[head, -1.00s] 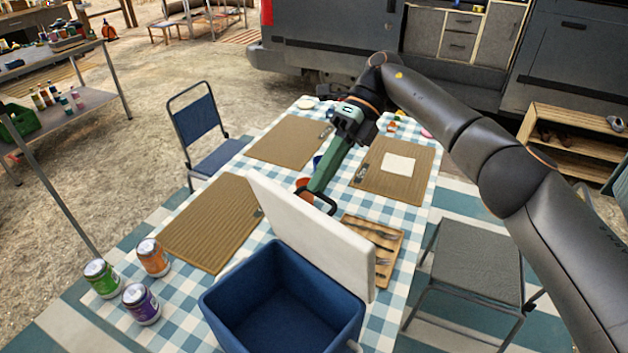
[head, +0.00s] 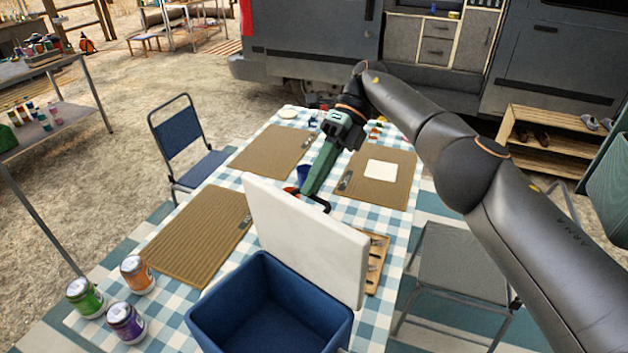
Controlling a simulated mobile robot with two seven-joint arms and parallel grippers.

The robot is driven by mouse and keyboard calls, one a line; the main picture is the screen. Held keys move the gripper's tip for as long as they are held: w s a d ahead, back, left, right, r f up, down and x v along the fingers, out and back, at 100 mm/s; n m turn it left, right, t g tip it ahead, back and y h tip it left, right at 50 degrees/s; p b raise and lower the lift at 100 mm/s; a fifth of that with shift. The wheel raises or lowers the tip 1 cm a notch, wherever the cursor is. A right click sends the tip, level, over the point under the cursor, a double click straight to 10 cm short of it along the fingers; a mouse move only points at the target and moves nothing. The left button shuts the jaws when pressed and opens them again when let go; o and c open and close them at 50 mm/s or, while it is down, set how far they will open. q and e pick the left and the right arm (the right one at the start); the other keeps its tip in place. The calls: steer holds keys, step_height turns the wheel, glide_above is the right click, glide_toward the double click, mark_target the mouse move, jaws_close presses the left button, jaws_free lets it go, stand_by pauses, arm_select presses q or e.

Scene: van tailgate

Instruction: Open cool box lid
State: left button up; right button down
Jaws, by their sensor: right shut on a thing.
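The blue cool box (head: 225,308) stands at the near end of the checked table, its inside visible and empty. Its white lid (head: 308,240) stands raised along the far rim, pale inner face towards me. My right gripper (head: 322,203) reaches from the far side to the lid's upper edge. It is shut on the lid there; the lid partly hides the fingertips. My left gripper is not in view.
Three cans, green (head: 86,298), orange (head: 137,274) and purple (head: 126,323), stand left of the box. Brown placemats (head: 200,235) lie on the table. A cutlery tray (head: 376,262) is partly hidden behind the lid. Chairs stand at both sides (head: 178,140) (head: 455,265).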

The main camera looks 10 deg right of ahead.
steer(key=shift+f, duration=0.55)
steer(key=c, duration=0.9)
jaws_free()
steer(key=shift+w+r, duration=0.1)
steer(key=shift+r, duration=0.1)
